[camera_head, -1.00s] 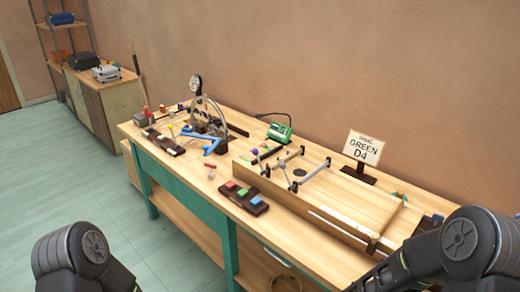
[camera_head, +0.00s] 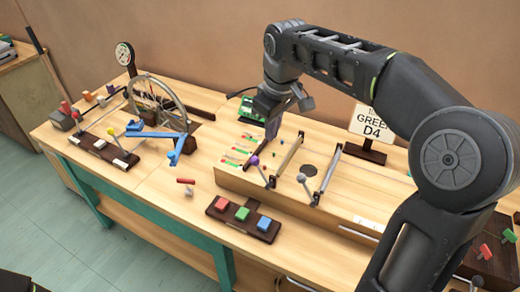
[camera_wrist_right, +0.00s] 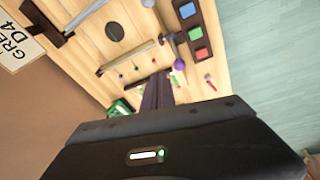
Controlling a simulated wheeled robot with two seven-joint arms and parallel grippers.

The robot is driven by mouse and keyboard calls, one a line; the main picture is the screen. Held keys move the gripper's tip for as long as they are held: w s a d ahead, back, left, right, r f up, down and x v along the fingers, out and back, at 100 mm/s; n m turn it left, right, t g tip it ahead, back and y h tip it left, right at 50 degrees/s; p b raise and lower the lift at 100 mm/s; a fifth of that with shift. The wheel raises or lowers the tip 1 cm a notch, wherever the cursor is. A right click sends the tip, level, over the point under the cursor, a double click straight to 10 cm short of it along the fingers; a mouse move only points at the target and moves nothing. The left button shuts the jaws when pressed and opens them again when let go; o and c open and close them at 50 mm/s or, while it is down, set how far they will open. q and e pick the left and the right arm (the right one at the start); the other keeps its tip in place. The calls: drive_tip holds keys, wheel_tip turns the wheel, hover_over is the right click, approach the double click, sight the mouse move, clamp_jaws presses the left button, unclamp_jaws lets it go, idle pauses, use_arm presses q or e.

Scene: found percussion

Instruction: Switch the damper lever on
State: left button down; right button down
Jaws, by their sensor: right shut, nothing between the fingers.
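I cannot tell for sure which lever is the damper lever. A small red-handled lever (camera_head: 186,182) stands alone on the bench top, left of the colour-button block; it also shows in the right wrist view (camera_wrist_right: 209,79). My right gripper (camera_head: 272,130) is shut and empty, above the bench near the purple-knobbed lever (camera_head: 255,160), right of and behind the red-handled lever. In the right wrist view its dark fingers (camera_wrist_right: 156,92) point at the bench. My left gripper is not in view.
A dark block with red, green and blue buttons (camera_head: 243,217) sits near the front edge. A spoked wheel (camera_head: 157,103) with a blue bracket (camera_head: 165,137) and a lever block (camera_head: 108,148) are at left. A GREEN D4 sign (camera_head: 375,125) stands behind my right arm.

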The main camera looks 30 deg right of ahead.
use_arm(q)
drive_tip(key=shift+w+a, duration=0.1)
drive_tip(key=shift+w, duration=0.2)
use_arm(e)
drive_tip(key=s, duration=0.1)
drive_tip(key=s+g, duration=0.2)
drive_tip(key=shift+s+d+n, duration=0.25)
drive_tip(key=shift+n, duration=0.15)
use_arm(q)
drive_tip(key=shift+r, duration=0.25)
use_arm(e)
drive_tip(key=s+d+f, duration=0.2)
drive_tip(key=s+f, duration=0.1)
drive_tip(key=f, duration=0.5)
drive_tip(key=shift+f, duration=0.35)
